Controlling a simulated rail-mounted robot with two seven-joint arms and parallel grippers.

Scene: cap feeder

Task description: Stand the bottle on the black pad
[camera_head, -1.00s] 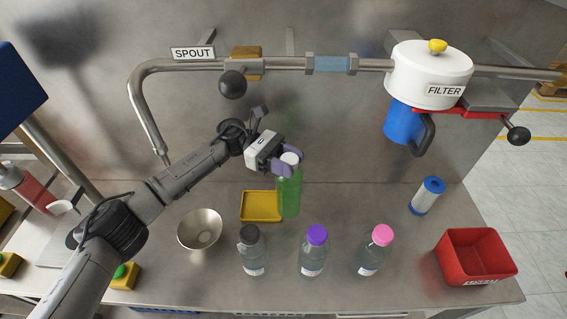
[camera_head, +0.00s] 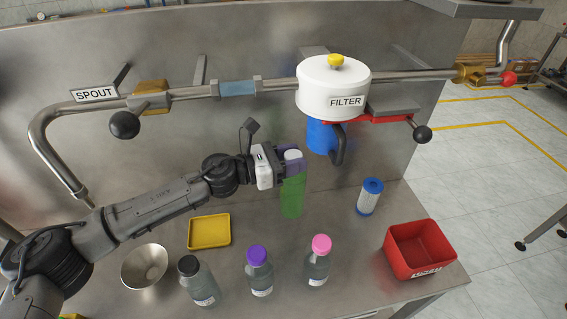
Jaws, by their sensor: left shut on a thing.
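A green bottle (camera_head: 292,196) with a white cap stands upright in my left gripper (camera_head: 293,167), near the middle of the head view. The purple-grey fingers are shut around its upper part, just below the cap. I cannot tell whether its base touches the steel counter or hangs just above it. I see no black pad in this view. My right gripper is not in view.
A yellow tray (camera_head: 209,232) and a steel bowl (camera_head: 145,267) lie left of the bottle. Black-capped (camera_head: 199,285), purple-capped (camera_head: 259,275) and pink-capped (camera_head: 317,265) bottles stand in front. A blue-white cartridge (camera_head: 370,197) and red bin (camera_head: 421,250) are right; the filter (camera_head: 333,90) hangs behind.

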